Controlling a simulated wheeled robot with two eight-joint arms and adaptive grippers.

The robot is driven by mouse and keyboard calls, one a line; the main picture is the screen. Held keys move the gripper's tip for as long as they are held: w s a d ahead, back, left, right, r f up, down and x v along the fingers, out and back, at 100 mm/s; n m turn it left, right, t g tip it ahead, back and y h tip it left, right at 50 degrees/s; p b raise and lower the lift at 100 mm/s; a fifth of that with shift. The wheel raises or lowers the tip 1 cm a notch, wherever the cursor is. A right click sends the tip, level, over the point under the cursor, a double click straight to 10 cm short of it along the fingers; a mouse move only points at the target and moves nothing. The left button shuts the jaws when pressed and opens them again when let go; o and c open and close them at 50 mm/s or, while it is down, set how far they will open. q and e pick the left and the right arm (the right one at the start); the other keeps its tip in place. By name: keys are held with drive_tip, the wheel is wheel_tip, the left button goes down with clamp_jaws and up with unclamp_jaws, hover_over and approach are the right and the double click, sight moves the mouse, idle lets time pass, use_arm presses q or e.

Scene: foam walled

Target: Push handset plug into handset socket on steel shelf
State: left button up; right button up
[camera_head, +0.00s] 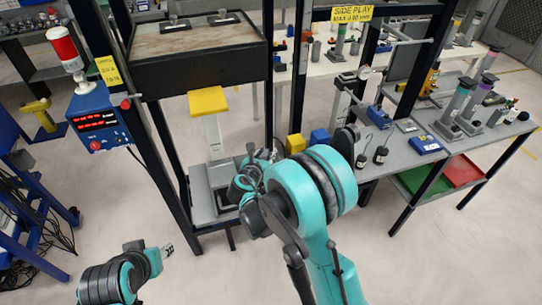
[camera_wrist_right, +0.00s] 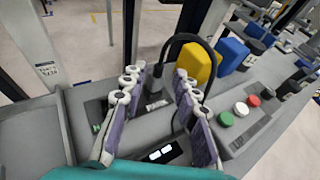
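In the right wrist view, a dark plug (camera_wrist_right: 154,86) with a black cable stands roughly upright on the grey steel shelf (camera_wrist_right: 75,110), at a small dark plate (camera_wrist_right: 152,104). I cannot tell whether this plate is the handset socket, or whether the plug is seated in it. My right gripper (camera_wrist_right: 156,78) is open, one finger on each side of the plug, with visible gaps.
The cable loops past a yellow block (camera_wrist_right: 195,62) and a blue block (camera_wrist_right: 230,54). Green (camera_wrist_right: 225,119), white and red buttons sit right of the gripper. Black frame posts (camera_head: 299,80) flank the shelf. A blue control box (camera_head: 98,118) hangs at left. The floor below is clear.

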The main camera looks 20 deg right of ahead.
sight(271, 147)
drive_tip(key=b+x, duration=0.2)
drive_tip(key=x, duration=0.4)
drive_tip(key=shift+r, duration=0.15)
drive_tip(key=shift+c, duration=0.6)
clamp_jaws()
